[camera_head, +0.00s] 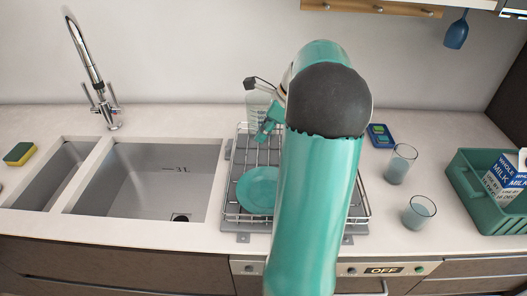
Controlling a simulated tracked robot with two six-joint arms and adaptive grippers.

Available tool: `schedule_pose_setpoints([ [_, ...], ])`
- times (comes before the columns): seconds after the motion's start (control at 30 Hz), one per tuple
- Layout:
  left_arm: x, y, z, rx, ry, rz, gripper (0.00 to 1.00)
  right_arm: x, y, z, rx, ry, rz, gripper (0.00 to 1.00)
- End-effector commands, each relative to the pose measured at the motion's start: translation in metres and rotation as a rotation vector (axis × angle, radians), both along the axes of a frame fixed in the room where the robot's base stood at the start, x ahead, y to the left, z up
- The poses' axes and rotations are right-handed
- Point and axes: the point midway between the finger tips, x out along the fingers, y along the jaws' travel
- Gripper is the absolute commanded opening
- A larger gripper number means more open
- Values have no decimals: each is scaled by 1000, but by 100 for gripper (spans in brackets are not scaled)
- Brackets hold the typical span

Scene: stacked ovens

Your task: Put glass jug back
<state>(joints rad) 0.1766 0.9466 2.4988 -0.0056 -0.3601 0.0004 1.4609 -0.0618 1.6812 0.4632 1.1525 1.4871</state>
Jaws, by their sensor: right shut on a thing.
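The glass jug (256,105), clear with faint markings, is at the back of the dish rack (231,205), in the upper middle of the head view. My right gripper (265,127) is shut on the jug at its near right side. My right arm hides part of the jug and gripper, and I cannot tell whether the jug touches the rack. My left gripper is not in view.
A teal plate (257,190) lies in the rack. The double sink (150,185) is to the left. Two drinking glasses (400,165) (418,212) and a green crate (480,205) with a milk carton (506,178) stand right. A blue-green item (380,135) lies behind the glasses.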

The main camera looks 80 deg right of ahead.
Motion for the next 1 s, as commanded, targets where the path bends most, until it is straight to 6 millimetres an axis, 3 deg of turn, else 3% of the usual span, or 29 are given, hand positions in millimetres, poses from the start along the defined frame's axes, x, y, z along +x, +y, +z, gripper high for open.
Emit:
schedule_pose_setpoints([
  [0.53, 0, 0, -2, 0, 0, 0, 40, 0, 0, -61, 0, 0, -1, 0],
  [0.93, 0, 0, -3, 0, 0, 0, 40, 0, 0, -67, -2, 0, 0, 0],
  [0.97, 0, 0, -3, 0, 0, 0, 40, 0, 0, -67, -1, 0, 0, 18],
  [1.0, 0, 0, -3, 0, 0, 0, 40, 0, 0, -67, -1, 0, 0, 25],
])
